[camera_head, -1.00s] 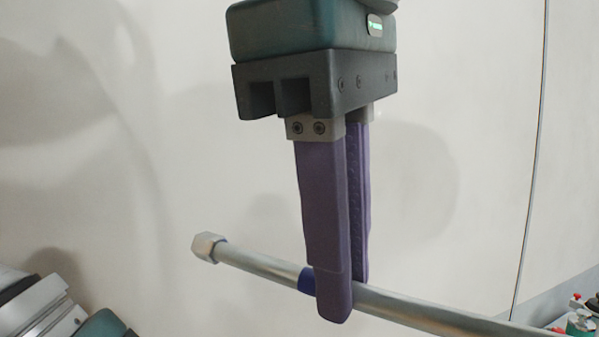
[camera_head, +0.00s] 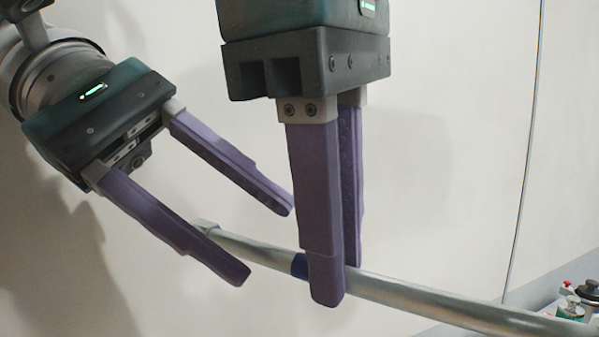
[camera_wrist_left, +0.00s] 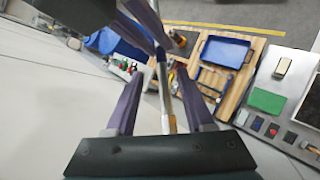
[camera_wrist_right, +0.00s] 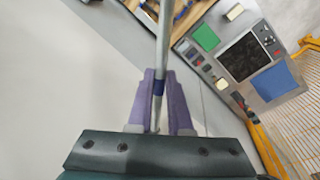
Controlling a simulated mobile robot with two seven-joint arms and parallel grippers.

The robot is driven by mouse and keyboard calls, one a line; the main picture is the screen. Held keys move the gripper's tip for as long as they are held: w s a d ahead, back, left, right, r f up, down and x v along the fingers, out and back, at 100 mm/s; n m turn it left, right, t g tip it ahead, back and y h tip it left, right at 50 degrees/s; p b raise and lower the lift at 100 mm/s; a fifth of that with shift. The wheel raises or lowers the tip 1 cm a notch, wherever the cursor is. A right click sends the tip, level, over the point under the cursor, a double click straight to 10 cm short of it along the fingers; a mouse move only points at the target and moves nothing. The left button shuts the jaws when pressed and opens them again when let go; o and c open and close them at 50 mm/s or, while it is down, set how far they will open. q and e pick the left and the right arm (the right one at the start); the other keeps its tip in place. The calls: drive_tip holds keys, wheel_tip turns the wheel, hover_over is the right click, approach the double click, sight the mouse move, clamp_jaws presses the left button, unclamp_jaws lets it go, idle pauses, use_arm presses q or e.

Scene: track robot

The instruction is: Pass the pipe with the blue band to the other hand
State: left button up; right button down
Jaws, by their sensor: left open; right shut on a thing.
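The silver pipe (camera_head: 430,305) with a blue band (camera_head: 299,265) hangs nearly level, tilted down to the right in the head view. My right gripper (camera_head: 338,278) is shut on it just right of the band. The band shows between the right fingers in the right wrist view (camera_wrist_right: 158,87). My left gripper (camera_head: 266,243) is open at the pipe's left end. The pipe end (camera_wrist_left: 167,122) lies between its spread fingers in the left wrist view.
Below, in the left wrist view, are a wooden bench with a blue tray (camera_wrist_left: 226,52) and a grey surface with a green block (camera_wrist_left: 267,101). Small red and green parts (camera_head: 570,305) stand at the lower right. A pale wall lies behind the grippers.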

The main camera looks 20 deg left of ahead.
use_arm(q)
drive_tip(key=shift+x, duration=1.15)
clamp_jaws()
drive_tip(key=shift+r, duration=0.1)
use_arm(e)
drive_tip(key=shift+s, duration=0.1)
use_arm(q)
drive_tip(key=shift+w, duration=0.1)
use_arm(e)
drive_tip(key=c, duration=0.8)
unclamp_jaws()
drive_tip(key=shift+o, duration=0.2)
